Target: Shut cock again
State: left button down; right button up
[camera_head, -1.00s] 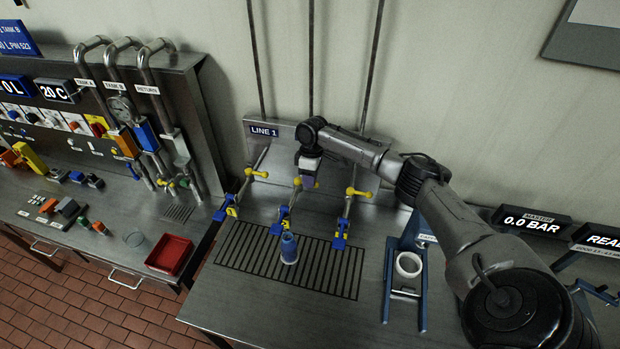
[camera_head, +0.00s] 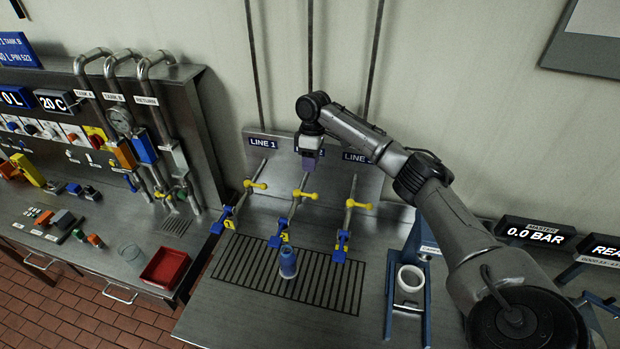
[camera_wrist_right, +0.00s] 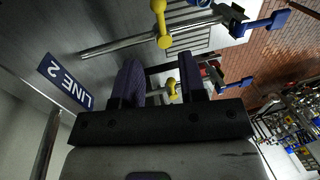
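Three pipes carry yellow cock handles in the head view: line 1 (camera_head: 255,184), line 2 (camera_head: 305,194) and line 3 (camera_head: 358,204). All three handles lie crosswise to their pipes. My right gripper (camera_head: 309,163) hangs above and behind the line 2 handle, apart from it. In the right wrist view my right gripper (camera_wrist_right: 159,82) has its dark fingers apart, holding nothing. A yellow cock handle (camera_wrist_right: 160,22) shows beyond the fingers, and another yellow part (camera_wrist_right: 171,88) shows through the gap. My left gripper is out of view.
A blue stand with a white ring (camera_head: 410,279) is at right. A red tray (camera_head: 165,267) lies on the left bench. The steel bench front is clear.

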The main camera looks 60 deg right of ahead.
jog(key=shift+w+d+r, duration=0.1)
jog(key=shift+d+r, duration=0.1)
jog(key=shift+r, duration=0.75)
jog(key=shift+d+r, duration=0.15)
jog(key=shift+r, duration=0.75)
